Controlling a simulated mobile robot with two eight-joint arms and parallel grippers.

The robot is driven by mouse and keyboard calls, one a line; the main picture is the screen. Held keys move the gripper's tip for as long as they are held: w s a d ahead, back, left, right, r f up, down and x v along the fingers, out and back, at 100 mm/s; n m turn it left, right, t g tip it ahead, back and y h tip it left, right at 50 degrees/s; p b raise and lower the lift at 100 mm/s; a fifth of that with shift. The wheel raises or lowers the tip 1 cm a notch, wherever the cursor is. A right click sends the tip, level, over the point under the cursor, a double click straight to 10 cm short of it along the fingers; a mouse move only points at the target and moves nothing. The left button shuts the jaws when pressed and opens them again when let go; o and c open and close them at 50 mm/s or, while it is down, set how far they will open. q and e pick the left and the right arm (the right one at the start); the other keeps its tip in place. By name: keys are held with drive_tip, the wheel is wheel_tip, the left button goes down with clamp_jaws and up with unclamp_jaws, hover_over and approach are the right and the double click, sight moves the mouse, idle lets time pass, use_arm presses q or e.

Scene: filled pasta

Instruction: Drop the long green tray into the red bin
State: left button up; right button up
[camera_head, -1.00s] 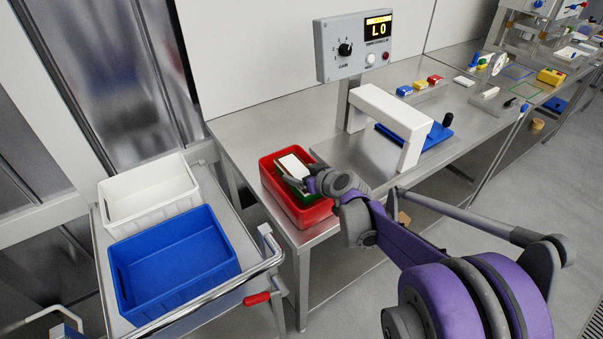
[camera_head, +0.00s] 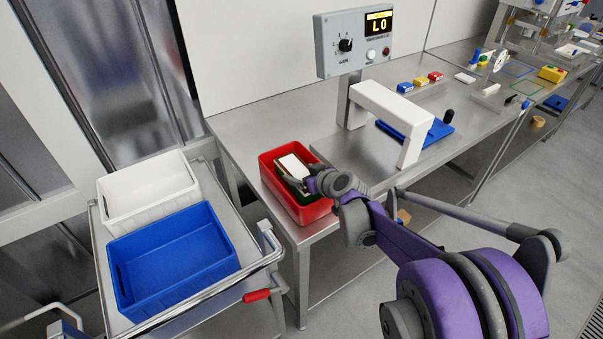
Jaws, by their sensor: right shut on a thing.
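The red bin (camera_head: 326,206) stands on the front left corner of the steel table. My right gripper (camera_head: 293,180) reaches into the bin's opening from the right and is shut on the long green tray (camera_head: 279,172). A white block-like piece (camera_head: 293,164) lies at the jaws, on or in the tray. I cannot tell whether the tray touches the bin floor. My left gripper is not in view.
A trolley at left carries a white bin (camera_head: 150,215) and a blue bin (camera_head: 175,280), both empty. Right of the red bin stand a white arch (camera_head: 380,105) and a grey control box (camera_head: 352,43). The table between the arch and the bin is clear.

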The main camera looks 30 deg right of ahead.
drive_tip(key=shift+f, duration=0.2)
drive_tip(key=shift+f+b, duration=0.3)
drive_tip(key=shift+f, duration=0.05)
drive_tip(key=o, duration=1.3)
drive_tip(key=shift+p+v, duration=1.65)
drive_tip(key=shift+v, duration=1.85)
